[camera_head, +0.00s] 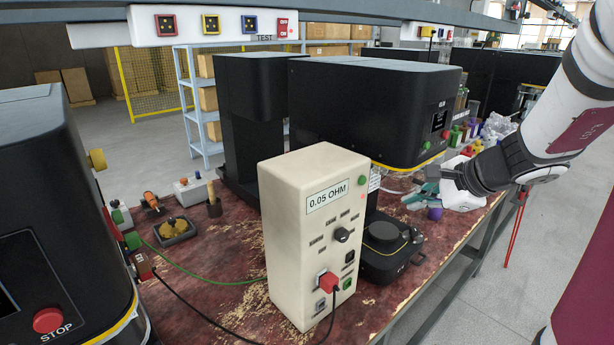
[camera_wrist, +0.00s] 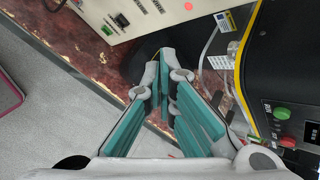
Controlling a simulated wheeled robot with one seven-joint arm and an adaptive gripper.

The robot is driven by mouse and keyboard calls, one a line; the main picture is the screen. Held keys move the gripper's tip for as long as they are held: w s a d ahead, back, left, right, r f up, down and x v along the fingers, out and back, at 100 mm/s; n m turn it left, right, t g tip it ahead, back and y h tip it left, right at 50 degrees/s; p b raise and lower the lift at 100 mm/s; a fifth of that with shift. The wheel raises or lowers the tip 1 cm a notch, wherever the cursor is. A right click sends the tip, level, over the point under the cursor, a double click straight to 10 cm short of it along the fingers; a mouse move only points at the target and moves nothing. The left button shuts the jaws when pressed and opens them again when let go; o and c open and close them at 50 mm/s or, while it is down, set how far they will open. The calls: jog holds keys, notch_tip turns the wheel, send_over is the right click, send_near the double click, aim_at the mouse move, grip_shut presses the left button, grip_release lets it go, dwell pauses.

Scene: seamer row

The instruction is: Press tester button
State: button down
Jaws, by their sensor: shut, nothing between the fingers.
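The tester (camera_head: 290,230) is a beige upright box with a display reading "0.05 OHM". It stands on the worn red bench in the middle of the head view. Its face carries a black knob (camera_head: 342,235), a black switch, a red plug (camera_head: 327,283), a green button (camera_head: 348,284) and small green and red lamps near the top right. In the wrist view the tester's face (camera_wrist: 90,12) shows at the top left, with the green button (camera_wrist: 107,30). My gripper (camera_wrist: 168,75) has teal fingers, shut and empty, apart from the tester. In the head view my gripper (camera_head: 415,198) is right of it.
A black machine (camera_head: 370,100) with red and green buttons stands behind the tester and close to my gripper. Another black machine with a STOP button (camera_head: 48,320) is at left. Green and black cables cross the bench. A round black fixture (camera_head: 388,238) sits beside the tester.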

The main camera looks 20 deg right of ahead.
aim_at(363, 181)
dwell(0.3)
jog(key=w+a, duration=0.3)
jog(key=w, duration=0.5)
jog(key=shift+w+b, duration=0.15)
jog(key=shift+b, duration=0.15)
jog(key=shift+w, duration=0.1)
dwell(1.2)
jog(key=shift+w+a, duration=0.15)
jog(key=shift+w, duration=0.15)
jog(key=shift+w+a, duration=0.15)
jog(key=shift+w, duration=0.25)
dwell(0.9)
jog(key=shift+s, duration=0.1)
jog(key=shift+s+d, duration=0.3)
jog(key=shift+s, duration=0.4)
